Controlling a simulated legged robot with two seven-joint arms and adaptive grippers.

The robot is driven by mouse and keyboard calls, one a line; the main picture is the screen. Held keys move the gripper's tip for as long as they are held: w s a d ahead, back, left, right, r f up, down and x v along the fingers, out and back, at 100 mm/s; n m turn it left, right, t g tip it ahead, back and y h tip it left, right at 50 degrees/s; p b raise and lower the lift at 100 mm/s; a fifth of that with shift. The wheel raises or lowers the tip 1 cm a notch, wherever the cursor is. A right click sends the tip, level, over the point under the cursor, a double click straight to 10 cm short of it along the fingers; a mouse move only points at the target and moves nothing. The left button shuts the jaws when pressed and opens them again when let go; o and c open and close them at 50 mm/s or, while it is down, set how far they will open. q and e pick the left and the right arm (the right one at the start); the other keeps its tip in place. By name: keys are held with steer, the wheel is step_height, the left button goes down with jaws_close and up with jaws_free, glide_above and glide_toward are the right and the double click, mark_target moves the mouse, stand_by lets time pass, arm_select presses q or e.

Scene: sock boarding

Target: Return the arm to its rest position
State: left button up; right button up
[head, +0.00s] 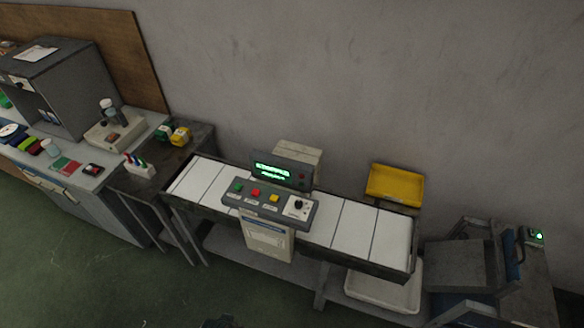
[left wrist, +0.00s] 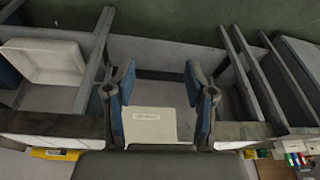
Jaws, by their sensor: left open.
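My left gripper (left wrist: 160,76) shows in the left wrist view with two blue-padded fingers spread apart and nothing held between them. Past the fingers is the pale labelled box (left wrist: 150,124) under the conveyor's control panel; I cannot tell the distance to it. In the head view the conveyor (head: 376,236), with white belt sections, stands against the wall, with its control panel (head: 270,203) in front. A small dark shape at the bottom edge of the head view is too cut off to identify. My right gripper is in neither view.
A yellow tray (head: 394,184) sits behind the conveyor. A white tray (head: 384,290) is on the lower shelf and also shows in the left wrist view (left wrist: 42,62). A cluttered bench (head: 110,205) stands left; a dark stand (head: 462,262) stands right. Green floor (head: 90,275) is open in front.

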arm_select(q)
steer(key=s+f+g+b, duration=0.1)
steer(key=s+f, duration=0.3)
steer(key=f, duration=0.9)
steer(key=s+f+b, duration=0.2)
steer(key=s+f, duration=0.1)
steer(key=f, duration=1)
steer(key=s+a+f+g+b, duration=0.1)
steer(key=s+a+f, duration=0.2)
steer(key=s+f, duration=0.8)
steer(key=s, duration=0.3)
steer(key=shift+a+f+b, duration=0.25)
steer(key=shift+f+b, duration=0.1)
steer(key=shift+b, duration=0.05)
